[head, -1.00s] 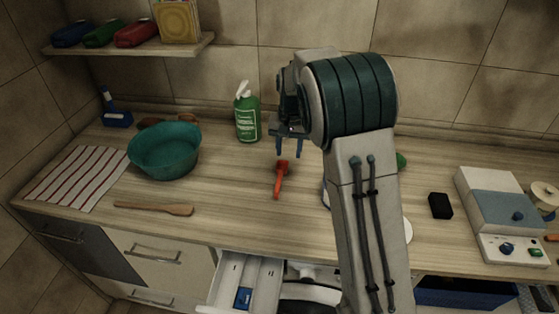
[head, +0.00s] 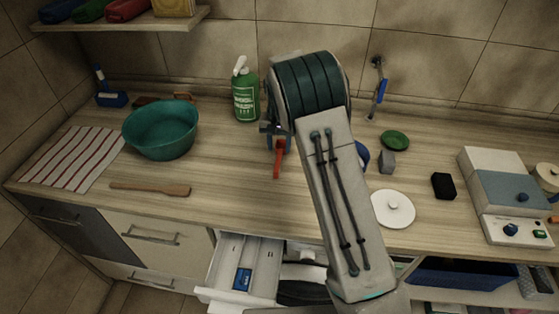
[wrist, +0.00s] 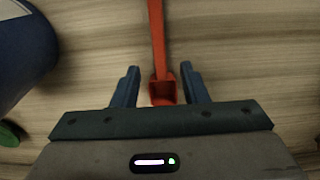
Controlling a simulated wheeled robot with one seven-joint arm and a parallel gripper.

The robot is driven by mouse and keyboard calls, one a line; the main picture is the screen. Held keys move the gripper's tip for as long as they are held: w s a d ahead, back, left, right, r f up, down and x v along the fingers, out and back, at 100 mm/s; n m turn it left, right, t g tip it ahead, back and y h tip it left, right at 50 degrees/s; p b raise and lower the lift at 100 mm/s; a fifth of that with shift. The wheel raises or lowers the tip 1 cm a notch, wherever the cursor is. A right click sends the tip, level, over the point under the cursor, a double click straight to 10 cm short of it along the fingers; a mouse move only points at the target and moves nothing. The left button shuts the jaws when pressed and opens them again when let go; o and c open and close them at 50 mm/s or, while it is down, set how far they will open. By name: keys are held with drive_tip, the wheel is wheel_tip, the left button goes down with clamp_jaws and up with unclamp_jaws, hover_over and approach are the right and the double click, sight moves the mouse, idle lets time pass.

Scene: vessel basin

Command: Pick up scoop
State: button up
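The scoop is orange-red with a long handle and a small square cup. In the head view the scoop (head: 278,160) lies on the wooden counter, its cup end partly hidden by my gripper (head: 276,135). In the wrist view the scoop's cup (wrist: 163,92) sits between the two blue fingers of my gripper (wrist: 163,88), and its handle runs away to the top edge. The fingers are apart, with a gap visible on each side of the cup. I cannot tell exactly how high the fingers are above the counter.
A green soap bottle (head: 245,95) stands behind the gripper. A teal basin (head: 161,130) and a wooden spatula (head: 150,189) are to the left. A white lid (head: 392,209) and a grey block (head: 387,161) are to the right. A drawer (head: 243,270) is open below the counter.

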sight(279, 156)
wheel_tip(279, 156, down, 5)
drive_tip(key=shift+s+b, duration=0.1)
drive_tip(key=shift+b, duration=1.15)
drive_tip(key=shift+r, duration=0.1)
clamp_jaws()
wheel_tip(279, 156, up, 10)
drive_tip(key=p, duration=0.5)
drive_tip(key=shift+p, duration=0.35)
